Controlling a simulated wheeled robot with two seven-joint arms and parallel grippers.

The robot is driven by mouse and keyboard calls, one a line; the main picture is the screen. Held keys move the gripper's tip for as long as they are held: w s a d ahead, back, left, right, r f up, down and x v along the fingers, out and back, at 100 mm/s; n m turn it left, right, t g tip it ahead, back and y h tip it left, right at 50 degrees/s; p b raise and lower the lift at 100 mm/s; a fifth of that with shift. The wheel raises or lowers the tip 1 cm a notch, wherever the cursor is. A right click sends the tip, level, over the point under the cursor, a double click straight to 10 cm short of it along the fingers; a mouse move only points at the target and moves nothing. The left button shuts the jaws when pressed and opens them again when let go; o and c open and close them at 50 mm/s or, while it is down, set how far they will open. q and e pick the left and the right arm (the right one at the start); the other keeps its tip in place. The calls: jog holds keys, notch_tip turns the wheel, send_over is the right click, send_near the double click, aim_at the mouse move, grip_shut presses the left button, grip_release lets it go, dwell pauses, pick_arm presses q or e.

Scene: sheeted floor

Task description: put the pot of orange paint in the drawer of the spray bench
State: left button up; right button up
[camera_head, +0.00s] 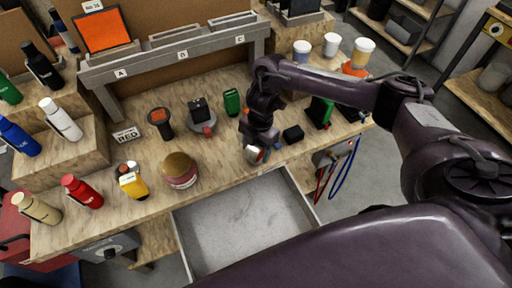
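My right gripper (262,147) points down at the bench's front edge, just behind the open drawer (240,222). A small round pot (253,154) with a pale grey face and a bit of orange shows at its fingertips. It looks like the pot of orange paint, but the gripper hides part of it. I cannot tell whether the fingers are closed on it. The drawer of the spray bench (215,150) is pulled out, and its visible floor is bare. My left gripper is not in view.
A wide jar (180,170) with a tan lid stands left of the drawer, beside a yellow item (132,182). A green can (232,102) and a black block (293,134) flank the gripper. Blue and red hoses (343,168) hang right of the drawer.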

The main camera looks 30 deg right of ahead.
jog(key=shift+w+r+b, duration=0.1)
jog(key=shift+r+b, duration=0.2)
jog(key=r, duration=0.4)
jog(key=d+r+p, duration=0.1)
jog(key=r, duration=0.2)
jog(key=shift+w+r, duration=0.1)
jog(key=shift+w, duration=0.05)
dwell(0.4)
